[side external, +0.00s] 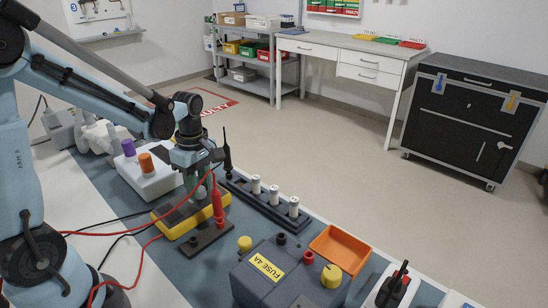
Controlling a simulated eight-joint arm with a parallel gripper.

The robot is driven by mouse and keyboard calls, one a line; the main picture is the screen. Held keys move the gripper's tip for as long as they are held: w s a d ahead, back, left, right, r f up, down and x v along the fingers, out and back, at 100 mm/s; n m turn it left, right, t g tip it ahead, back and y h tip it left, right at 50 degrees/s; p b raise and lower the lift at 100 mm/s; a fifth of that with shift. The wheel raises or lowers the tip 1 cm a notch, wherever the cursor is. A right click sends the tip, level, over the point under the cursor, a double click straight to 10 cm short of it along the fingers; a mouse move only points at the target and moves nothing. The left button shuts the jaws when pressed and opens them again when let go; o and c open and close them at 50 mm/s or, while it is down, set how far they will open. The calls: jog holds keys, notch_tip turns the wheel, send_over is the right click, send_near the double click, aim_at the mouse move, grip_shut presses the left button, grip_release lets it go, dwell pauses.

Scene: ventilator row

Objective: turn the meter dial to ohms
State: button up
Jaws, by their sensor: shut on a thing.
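The yellow-edged meter (180,228) lies on the blue-grey mat at the middle left. My gripper (199,192) points down over the meter's far part, with its fingertips low at the meter's face. It is shut on the meter dial, which is mostly hidden by the fingers and wrist. The dial's marks and its setting cannot be read from here. A red probe (218,207) stands upright in a dark holder just right of the meter, close to my gripper.
A black probe (227,155) stands behind my gripper. A dark rack (265,208) holds white cylinders to the right. A grey fuse box (262,278) and an orange tray (340,248) are in front. Red and black leads cross the left side.

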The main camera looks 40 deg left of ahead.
jog(key=shift+m, duration=0.3)
jog(key=m, duration=0.4)
jog(key=shift+m, duration=0.4)
jog(key=m, duration=0.4)
jog(key=shift+m+y, duration=0.3)
jog(key=m, duration=0.5)
jog(key=shift+d, duration=0.1)
jog(key=m, duration=0.4)
jog(key=shift+t, duration=0.3)
jog(key=shift+m, duration=0.5)
jog(key=o, duration=1.1)
jog(key=shift+c, duration=0.2)
